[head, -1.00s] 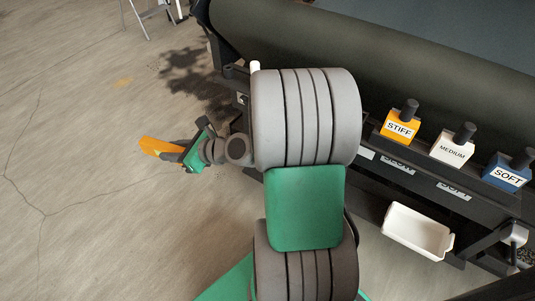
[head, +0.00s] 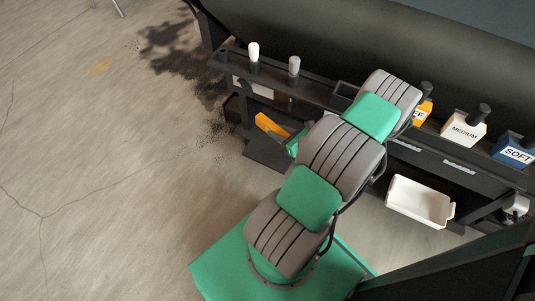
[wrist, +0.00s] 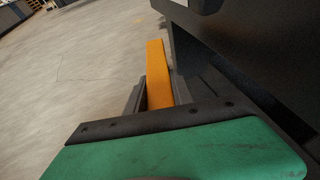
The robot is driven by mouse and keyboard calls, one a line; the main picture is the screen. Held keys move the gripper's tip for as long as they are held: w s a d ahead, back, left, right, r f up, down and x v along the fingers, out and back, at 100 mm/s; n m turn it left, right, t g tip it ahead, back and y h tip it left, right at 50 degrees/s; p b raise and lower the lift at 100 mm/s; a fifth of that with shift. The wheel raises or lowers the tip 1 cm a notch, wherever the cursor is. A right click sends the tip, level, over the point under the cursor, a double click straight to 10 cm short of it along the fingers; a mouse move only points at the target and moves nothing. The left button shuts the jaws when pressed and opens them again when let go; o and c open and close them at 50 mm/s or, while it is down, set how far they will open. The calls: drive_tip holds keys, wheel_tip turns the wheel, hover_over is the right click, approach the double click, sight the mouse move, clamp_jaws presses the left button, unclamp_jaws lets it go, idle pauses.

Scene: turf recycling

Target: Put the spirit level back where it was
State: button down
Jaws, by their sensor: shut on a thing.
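The spirit level is an orange bar. In the head view the spirit level (head: 270,124) shows at the machine's left end, close to a dark low shelf; part of it is hidden behind my gripper. In the wrist view the spirit level (wrist: 157,70) points away from me between dark fingers. My gripper (wrist: 158,98), with a green body, is shut on it. In the head view my gripper (head: 291,138) is partly hidden by my arm. I cannot tell whether the bar touches the shelf.
The dark machine frame (head: 320,92) runs along the right, with a white knob (head: 253,51) and a grey knob (head: 293,66). Blocks marked MEDIUM (head: 464,129) and SOFT (head: 514,150) and a half-hidden orange block (head: 424,108) stand farther right. A white bin (head: 420,203) sits below. Left floor is clear.

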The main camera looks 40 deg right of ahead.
drive_tip(key=s+d+f+m+h, duration=0.1)
drive_tip(key=s+d+f+h, duration=0.15)
drive_tip(key=s+f, duration=0.6)
drive_tip(key=b, duration=0.6)
hover_over(270, 157)
drive_tip(key=shift+y, duration=0.45)
wheel_tip(270, 157, down, 10)
drive_tip(key=shift+f, duration=0.15)
drive_tip(key=shift+f+b, duration=0.7)
drive_tip(key=shift+f, duration=0.6)
drive_tip(key=shift+f, duration=0.2)
drive_tip(key=c, duration=1.1)
unclamp_jaws()
drive_tip(key=shift+r, duration=0.1)
